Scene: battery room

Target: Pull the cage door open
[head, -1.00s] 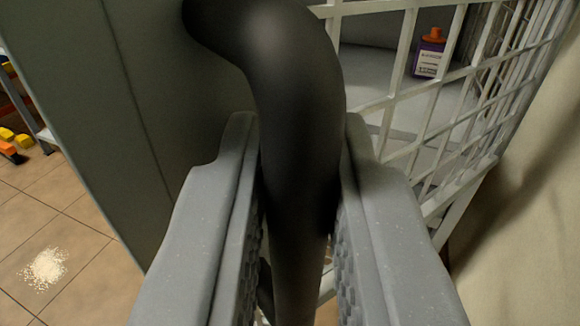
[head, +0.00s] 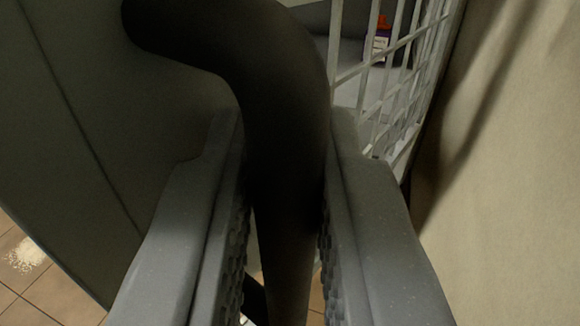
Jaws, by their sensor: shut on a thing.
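The dark curved handle (head: 285,130) runs down the middle of the head view, close to the camera. My gripper (head: 285,200) has its two grey ridged fingers shut on the handle, one on each side. The cage door (head: 385,85), a white wire grid, shows behind the handle at the upper right, seen at a steep angle. A dark grey-green panel (head: 75,130) fills the left, and the handle's top end bends toward it. The handle's lower end is partly hidden between the fingers.
A beige wall (head: 510,150) fills the right. At the lower left are floor tiles (head: 55,295) with a pale spill of grains (head: 25,254).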

